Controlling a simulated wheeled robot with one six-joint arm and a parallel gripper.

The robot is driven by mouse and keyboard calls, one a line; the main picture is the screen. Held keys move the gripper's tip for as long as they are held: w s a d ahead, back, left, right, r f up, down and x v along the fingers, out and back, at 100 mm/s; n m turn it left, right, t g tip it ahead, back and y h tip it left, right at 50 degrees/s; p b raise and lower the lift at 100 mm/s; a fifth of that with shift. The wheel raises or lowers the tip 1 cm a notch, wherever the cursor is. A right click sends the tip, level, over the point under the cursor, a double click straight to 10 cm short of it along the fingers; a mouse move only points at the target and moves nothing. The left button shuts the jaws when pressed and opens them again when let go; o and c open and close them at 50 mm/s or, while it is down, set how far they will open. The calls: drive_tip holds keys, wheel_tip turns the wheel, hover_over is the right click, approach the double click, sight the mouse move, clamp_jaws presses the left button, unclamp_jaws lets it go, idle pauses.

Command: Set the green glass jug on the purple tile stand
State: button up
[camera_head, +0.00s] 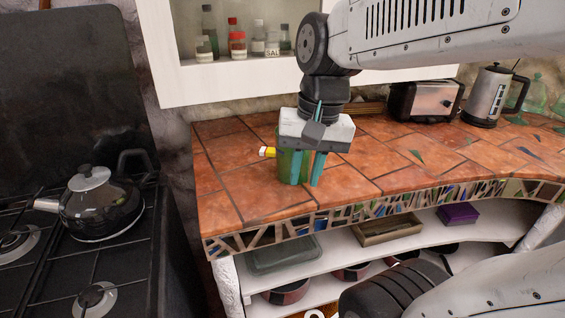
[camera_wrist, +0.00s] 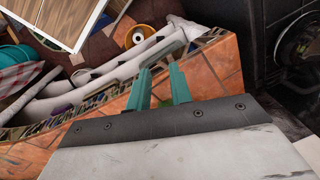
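My gripper (camera_head: 305,184) hangs fingers down over the front left of the tiled counter. Pale green glassware (camera_head: 537,92) stands at the counter's back right, partly cut off, and may include the jug. A small purple block (camera_head: 458,214), possibly the tile stand, lies on the shelf under the counter. Nothing is seen on it.
The counter (camera_head: 235,190) has free room in its middle. A toaster (camera_head: 424,101) and a steel kettle (camera_head: 490,95) stand at its back. A wooden tray (camera_head: 388,229) lies on the shelf below. The stove with a dark kettle (camera_head: 100,205) is at left.

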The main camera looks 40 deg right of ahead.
drive_tip(key=w+d+f+m+t+y, duration=0.1)
drive_tip(key=w+d+f+m+y, duration=0.25)
drive_tip(key=w+d+m, duration=1.05)
wheel_tip(320, 180, down, 7)
drive_tip(key=a+m, duration=0.1)
drive_tip(key=m, duration=0.1)
drive_tip(key=shift+s, duration=0.2)
drive_tip(key=shift+h, duration=0.25)
clamp_jaws()
